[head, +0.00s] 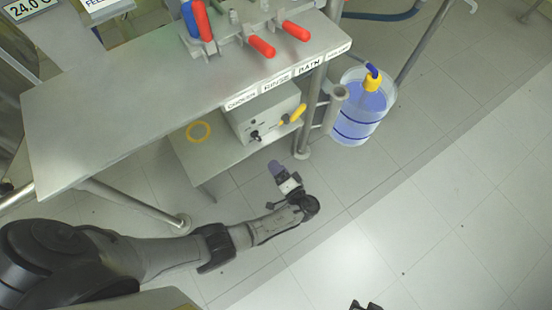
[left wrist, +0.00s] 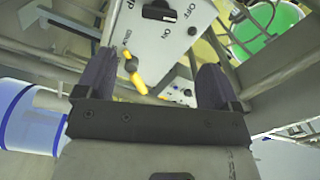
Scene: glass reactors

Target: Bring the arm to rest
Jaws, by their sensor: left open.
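My left arm (head: 165,255) reaches in from the lower left in the head view. Its gripper (head: 277,172) is over the floor, in front of the bench and apart from it. In the left wrist view the two dark fingers (left wrist: 160,75) are spread wide with nothing held between them. A yellow handle (left wrist: 135,72) on a control box shows beyond the gap between them. A small dark piece at the bottom edge of the head view may be the tip of my right gripper (head: 365,305); its jaw state is unclear.
The grey bench (head: 110,105) has red and blue handles (head: 262,46) on top. A control box (head: 265,115) with the yellow handle (head: 298,114) sits on its lower shelf. A clear container of blue liquid (head: 358,115) hangs or stands right of it. The floor at right is clear.

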